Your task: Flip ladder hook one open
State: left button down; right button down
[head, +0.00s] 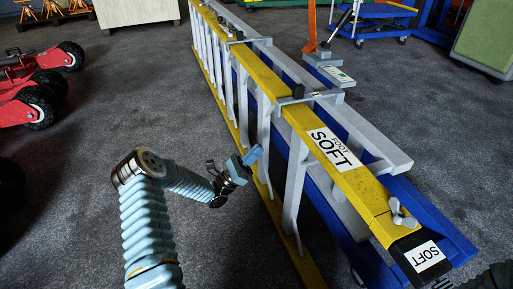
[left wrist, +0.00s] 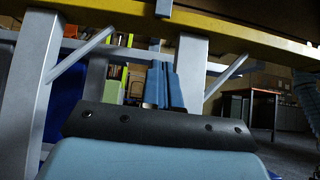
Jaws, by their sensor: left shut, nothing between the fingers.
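A long ladder with a yellow side rail (head: 265,78) and grey rungs lies on its side, running from the back to the front right. A grey bracket with a dark piece (head: 297,96) crosses its top edge midway, and a similar bracket (head: 236,40) sits farther back. I cannot tell which is hook one. My left gripper (head: 251,156) is shut and empty, left of the ladder and below the nearer bracket, apart from it. In the left wrist view its blue fingers (left wrist: 165,86) point at the ladder, between two grey rungs (left wrist: 32,85), under the yellow rail (left wrist: 225,33). My right gripper is not visible.
A blue frame (head: 375,262) is under and beside the ladder. A wing-shaped metal fitting (head: 401,213) stands at the ladder's near end. Red wheeled machines (head: 35,85) are at the left.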

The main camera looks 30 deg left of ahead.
pick_arm(q)
jog(key=shift+w+d+r+b, duration=0.1)
jog(key=shift+w+d+r, duration=0.55)
jog(key=shift+r, duration=0.9)
jog(key=shift+w+d+r+b, duration=0.1)
jog(key=shift+w+d+r, duration=0.55)
jog(key=shift+r, duration=0.9)
jog(key=shift+w+d+r+b, duration=0.1)
jog(key=shift+w+d+r, duration=0.5)
jog(key=shift+r, duration=0.95)
jog(key=shift+a, duration=0.1)
